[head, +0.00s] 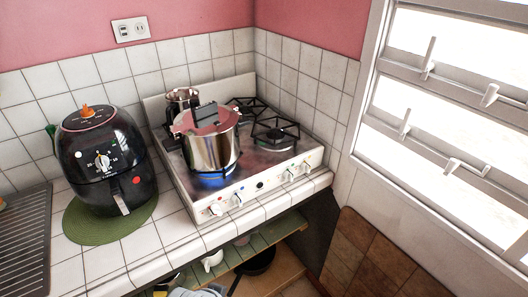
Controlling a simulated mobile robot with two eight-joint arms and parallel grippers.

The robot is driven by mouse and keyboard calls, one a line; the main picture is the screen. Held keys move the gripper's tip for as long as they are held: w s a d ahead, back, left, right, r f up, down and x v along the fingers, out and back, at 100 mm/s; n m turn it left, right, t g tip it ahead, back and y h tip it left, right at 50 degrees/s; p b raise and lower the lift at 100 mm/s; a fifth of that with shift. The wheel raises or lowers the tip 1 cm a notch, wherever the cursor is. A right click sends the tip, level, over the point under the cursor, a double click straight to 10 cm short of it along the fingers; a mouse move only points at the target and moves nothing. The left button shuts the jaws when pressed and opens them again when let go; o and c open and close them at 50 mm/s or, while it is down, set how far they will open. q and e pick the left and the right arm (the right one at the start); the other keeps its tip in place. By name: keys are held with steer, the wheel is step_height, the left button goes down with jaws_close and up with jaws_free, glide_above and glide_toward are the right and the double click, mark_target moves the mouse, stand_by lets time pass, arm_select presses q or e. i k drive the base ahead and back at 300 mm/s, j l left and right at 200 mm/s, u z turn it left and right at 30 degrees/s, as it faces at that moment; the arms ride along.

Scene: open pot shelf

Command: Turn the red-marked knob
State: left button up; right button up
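The stove (262,188) stands in the tiled corner with a row of white knobs along its front panel. The leftmost knob (215,208) appears to carry a red mark. The knob to its right (238,199) looks bluish-marked, and two more knobs (289,175) (305,167) sit at the right end. The marks are small and hard to read. A blue flame (212,178) burns under a steel pot (211,150) with a reddish lid on the front left burner.
A black air fryer (105,165) with a white dial stands on a green round mat (80,222), left of the stove. A smaller pot (181,98) stands behind the steel pot. A window (450,100) is at right. An open shelf (272,238) lies below the counter.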

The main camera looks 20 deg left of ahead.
mark_target(214, 210)
steer(key=u, duration=1.6)
